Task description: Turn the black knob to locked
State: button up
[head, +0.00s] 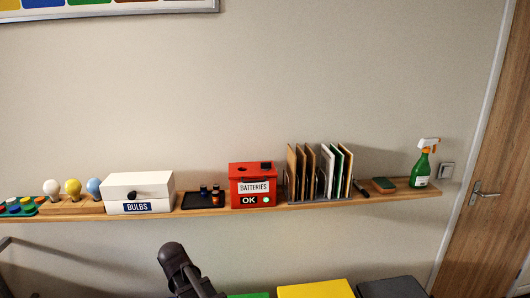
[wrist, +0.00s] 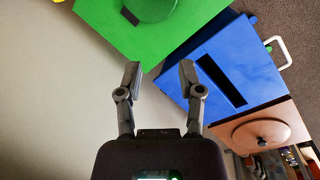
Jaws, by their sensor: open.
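A black knob (head: 133,195) sits on the front of the white box labelled BULBS (head: 152,184), on the wall shelf left of centre. It is small and dark, so I cannot tell which way it is turned, and I see no lock marking. My gripper (wrist: 160,70) is open and empty in the wrist view, its two fingers apart over the floor-side bins. The BULBS box is not in the wrist view. Part of my dark arm (head: 180,268) shows below the shelf in the head view, to the right of the box and apart from it.
The shelf also holds bulbs (head: 73,188), a red BATTERIES box (head: 253,170), upright folders (head: 318,172) and a green spray bottle (head: 422,168). Below are yellow (head: 315,289) and dark grey (head: 392,287) lids. The wrist view shows green (wrist: 110,22), blue (wrist: 232,60) and brown-lidded (wrist: 240,128) bins.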

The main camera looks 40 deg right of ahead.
jog(key=w+d+r+n+g+h+p, duration=0.1)
jog(key=w+d+r+p, duration=0.2)
jog(key=r+p, duration=0.15)
jog(key=w+d+r+n+h+p, duration=0.1)
jog(key=w+d+r+h+p, duration=0.1)
jog(key=d+r+p, duration=0.3)
jog(key=w+d+r+n+g+h+p, duration=0.1)
jog(key=w+d+r+n+p, duration=0.15)
jog(key=r, duration=0.35)
jog(key=n+g+h+p, duration=0.2)
jog(key=n+h+p, duration=0.1)
jog(key=p, duration=0.8)
send_near(266, 163)
jog(key=a+f, duration=0.6)
jog(key=a, duration=0.3)
jog(key=shift+n+g+h, duration=0.55)
jog(key=shift+g+h, duration=0.25)
jog(key=shift+g, duration=0.1)
jog(key=w+d+r, duration=0.1)
jog(key=d+r, duration=0.1)
jog(key=w+d+r, duration=0.2)
jog(key=d, duration=0.1)
jog(key=shift+w+r+p, duration=0.2)
jog(key=shift+p, duration=0.2)
jog(key=shift+w+d+r+g, duration=0.15)
jog(key=shift+d+r+g, duration=0.15)
jog(key=shift+d+r, duration=0.1)
jog(key=shift+a, duration=0.1)
